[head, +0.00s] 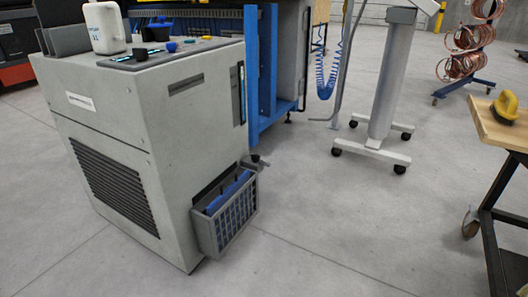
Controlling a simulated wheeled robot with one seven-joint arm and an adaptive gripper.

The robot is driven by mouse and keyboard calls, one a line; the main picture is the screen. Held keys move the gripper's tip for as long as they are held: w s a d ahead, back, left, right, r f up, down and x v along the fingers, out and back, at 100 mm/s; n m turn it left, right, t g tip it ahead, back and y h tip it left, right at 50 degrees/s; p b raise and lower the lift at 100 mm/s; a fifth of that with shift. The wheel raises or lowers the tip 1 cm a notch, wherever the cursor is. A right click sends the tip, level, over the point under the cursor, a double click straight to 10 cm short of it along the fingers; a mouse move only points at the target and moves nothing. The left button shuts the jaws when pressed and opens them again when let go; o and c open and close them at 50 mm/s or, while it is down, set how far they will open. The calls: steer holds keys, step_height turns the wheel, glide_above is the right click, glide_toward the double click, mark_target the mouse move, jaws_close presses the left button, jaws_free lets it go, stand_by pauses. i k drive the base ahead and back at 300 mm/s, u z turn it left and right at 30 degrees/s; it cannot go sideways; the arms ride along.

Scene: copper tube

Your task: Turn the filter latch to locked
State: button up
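A grey cabinet machine (185,115) stands at the left. A grey slotted basket (236,222) sits low on its right-hand side, with a blue piece (228,193), perhaps the filter, inside it. A small dark grey knob or lever (256,160) sticks out just above the basket's back corner; it may be the filter latch. It is too small to tell which way it is turned. My gripper is not in view.
A wheeled stand (388,80) and a blue frame (265,75) stand behind the machine. A wooden-topped wheeled table (490,125) with a yellow and black object (506,105) is at the right. Copper coils (465,50) hang on a rack. The floor (350,220) between is clear.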

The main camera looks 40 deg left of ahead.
mark_target(256, 158)
steer(key=u, duration=0.35)
steer(key=i, duration=0.8)
steer(key=u, duration=0.75)
